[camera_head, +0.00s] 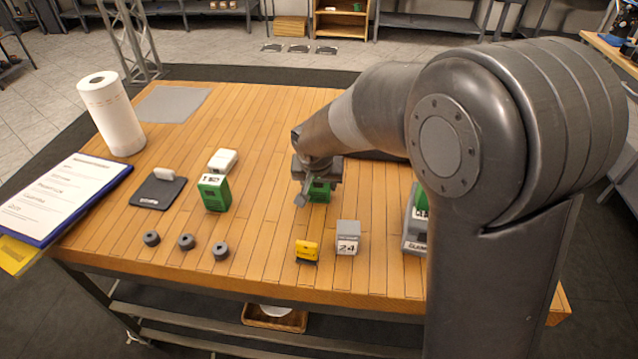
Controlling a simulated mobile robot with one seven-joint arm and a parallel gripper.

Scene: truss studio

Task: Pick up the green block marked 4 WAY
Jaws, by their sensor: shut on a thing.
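My gripper (309,190) hangs over the middle of the wooden table, below my arm's wrist. It is shut on a green block (320,191), which shows just under the jaws. The gripper covers much of this block, and I cannot read any marking on it. I cannot tell whether it touches the tabletop. Another green block (214,194) stands to the left, with a white label on its upper front that is too small to read surely. A third green block (421,199) is partly hidden behind my arm at the right.
The wooden table (262,130) also holds a grey block marked 24 (347,240), a yellow block (306,250), a white block (222,160), three dark rings (186,242), a black pad (158,190), a paper roll (110,112) and a clipboard (60,198). The far middle is clear.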

